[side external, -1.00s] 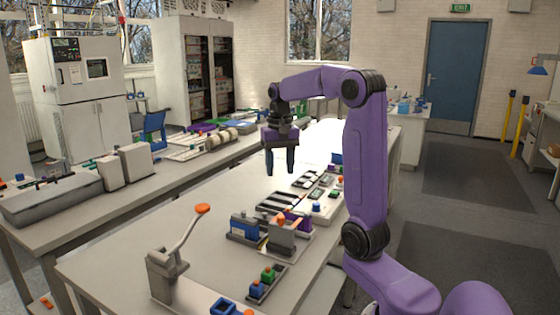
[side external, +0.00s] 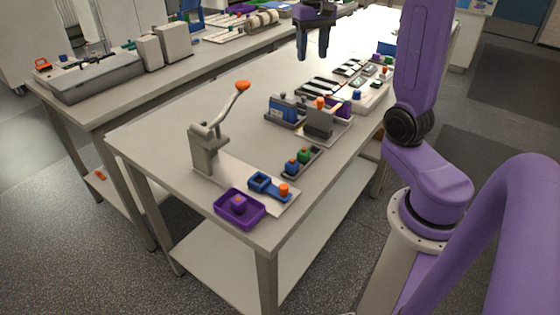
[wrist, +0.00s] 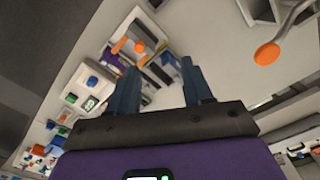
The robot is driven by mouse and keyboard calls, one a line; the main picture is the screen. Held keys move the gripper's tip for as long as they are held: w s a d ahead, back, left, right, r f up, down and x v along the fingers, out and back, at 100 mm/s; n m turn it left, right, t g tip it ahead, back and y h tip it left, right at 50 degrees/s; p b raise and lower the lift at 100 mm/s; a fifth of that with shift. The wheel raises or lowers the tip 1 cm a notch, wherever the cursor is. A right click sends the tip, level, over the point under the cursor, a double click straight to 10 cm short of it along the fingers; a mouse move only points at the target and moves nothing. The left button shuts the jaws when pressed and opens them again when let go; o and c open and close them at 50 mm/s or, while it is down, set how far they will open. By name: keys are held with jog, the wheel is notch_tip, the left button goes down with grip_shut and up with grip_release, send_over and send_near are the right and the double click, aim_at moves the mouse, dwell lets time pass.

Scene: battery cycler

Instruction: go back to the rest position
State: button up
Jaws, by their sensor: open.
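My gripper (side external: 313,55) is at the top of the side view, above the far part of the workbench (side external: 190,118). Its two dark fingers point down, apart, with nothing between them. In the wrist view the gripper (wrist: 160,75) shows two separate blue-grey fingers. Beyond them is a blurred grey and orange fixture on the bench. The upper part of my arm is cut off by the top of the side view.
A grey lever press with an orange knob (side external: 204,150) stands at the bench's near left. A purple tray (side external: 222,212) sits at the near corner. A blue-and-grey fixture (side external: 284,112) and several small modules (side external: 358,68) line the right side. The bench's left middle is clear.

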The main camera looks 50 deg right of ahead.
jog(key=s+a+f+n, duration=0.3)
jog(key=a+n, duration=0.2)
jog(key=a, duration=0.3)
jog(key=s+a+f+n, duration=0.2)
jog(key=s+a+n, duration=0.2)
jog(key=a, duration=0.5)
jog(key=s+a+f+n, duration=0.2)
jog(key=s+n, duration=0.3)
jog(key=s, duration=0.3)
jog(key=s+a+f+n, duration=0.3)
jog(key=s+f+n, duration=0.1)
jog(key=s, duration=0.4)
jog(key=shift+n, duration=0.6)
jog(key=shift+o, duration=0.3)
jog(key=shift+w+a+r, duration=0.1)
